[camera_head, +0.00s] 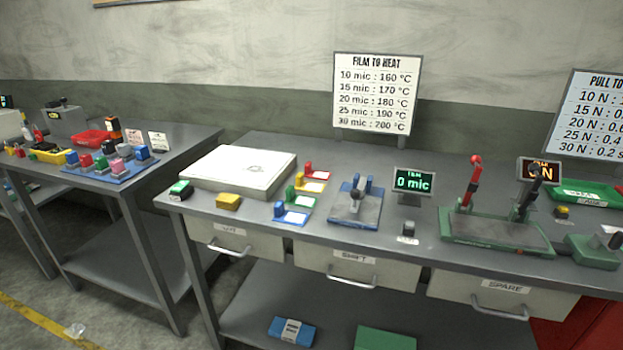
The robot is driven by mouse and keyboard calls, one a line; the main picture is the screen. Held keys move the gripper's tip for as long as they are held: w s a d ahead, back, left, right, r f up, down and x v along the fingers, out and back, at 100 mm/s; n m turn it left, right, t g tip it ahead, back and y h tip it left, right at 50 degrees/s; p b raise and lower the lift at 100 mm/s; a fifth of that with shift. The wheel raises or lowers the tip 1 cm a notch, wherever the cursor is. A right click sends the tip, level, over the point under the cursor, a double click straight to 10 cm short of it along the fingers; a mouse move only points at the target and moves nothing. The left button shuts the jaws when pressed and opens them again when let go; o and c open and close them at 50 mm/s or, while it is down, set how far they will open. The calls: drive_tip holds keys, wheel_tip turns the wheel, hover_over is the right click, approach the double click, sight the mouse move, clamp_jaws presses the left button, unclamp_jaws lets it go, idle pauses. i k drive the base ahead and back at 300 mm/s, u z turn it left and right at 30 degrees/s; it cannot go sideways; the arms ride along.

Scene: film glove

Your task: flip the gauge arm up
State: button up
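A blue-grey gauge (356,211) sits on the workbench right of the middle, beside a small display (412,182) that reads 0 mic in green. Blue upright parts (367,185) rise at the back of the gauge, and a dark rounded part (357,195) sits between them. The gauge arm is too small here to tell its exact angle. My gripper is not in this view.
A white flat box (238,168) and several coloured blocks with white cards lie left of the gauge. A green-based device (497,231) with red and black levers stands to its right.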

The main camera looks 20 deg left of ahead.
sight(357, 195)
drive_tip(key=k, duration=0.65)
drive_tip(key=u, duration=0.45)
drive_tip(key=i, duration=1.15)
drive_tip(key=z, duration=0.35)
